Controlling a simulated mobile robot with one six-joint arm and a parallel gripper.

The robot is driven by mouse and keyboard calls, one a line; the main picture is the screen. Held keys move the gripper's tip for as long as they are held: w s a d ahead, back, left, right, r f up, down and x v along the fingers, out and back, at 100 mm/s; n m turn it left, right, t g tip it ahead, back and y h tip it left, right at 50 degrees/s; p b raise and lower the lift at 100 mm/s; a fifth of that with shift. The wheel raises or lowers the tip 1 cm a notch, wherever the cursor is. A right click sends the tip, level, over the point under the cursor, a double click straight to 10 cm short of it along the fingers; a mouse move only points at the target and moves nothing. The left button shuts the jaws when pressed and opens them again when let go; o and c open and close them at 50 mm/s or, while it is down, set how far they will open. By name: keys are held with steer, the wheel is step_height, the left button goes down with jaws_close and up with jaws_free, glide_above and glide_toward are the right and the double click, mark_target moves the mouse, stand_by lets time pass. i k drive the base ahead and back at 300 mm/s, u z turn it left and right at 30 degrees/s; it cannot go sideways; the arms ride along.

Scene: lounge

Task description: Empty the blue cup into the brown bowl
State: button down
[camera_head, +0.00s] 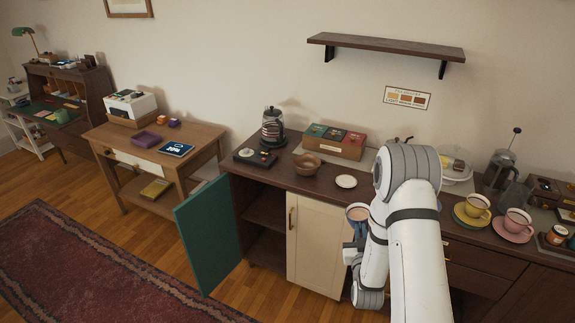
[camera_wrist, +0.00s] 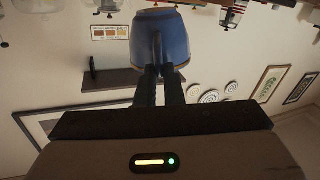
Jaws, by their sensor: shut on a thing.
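The blue cup (camera_head: 358,213) is in front of the sideboard's front edge in the head view, upright or nearly so, with light brown contents showing at its open top. It also shows in the wrist view (camera_wrist: 162,36), with its handle between the fingers of my gripper (camera_wrist: 164,76). My gripper is shut on that handle. In the head view my arm hides part of the cup and most of the gripper. The brown bowl (camera_head: 306,166) stands on the sideboard top, left of and behind the cup, apart from it. Its inside looks empty.
A small white saucer (camera_head: 346,181) lies between bowl and cup. A tea box (camera_head: 335,141) stands behind the bowl, a kettle (camera_head: 273,128) and dark tray (camera_head: 256,157) to its left. Yellow (camera_head: 477,206) and pink (camera_head: 516,222) cups stand right. A teal cabinet door (camera_head: 209,236) hangs open.

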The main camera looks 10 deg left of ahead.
mark_target(307, 165)
steer(key=z, duration=0.25)
steer(key=i, duration=0.15)
steer(key=u, duration=2.6)
steer(key=i, duration=1.75)
steer(key=z, duration=1.3)
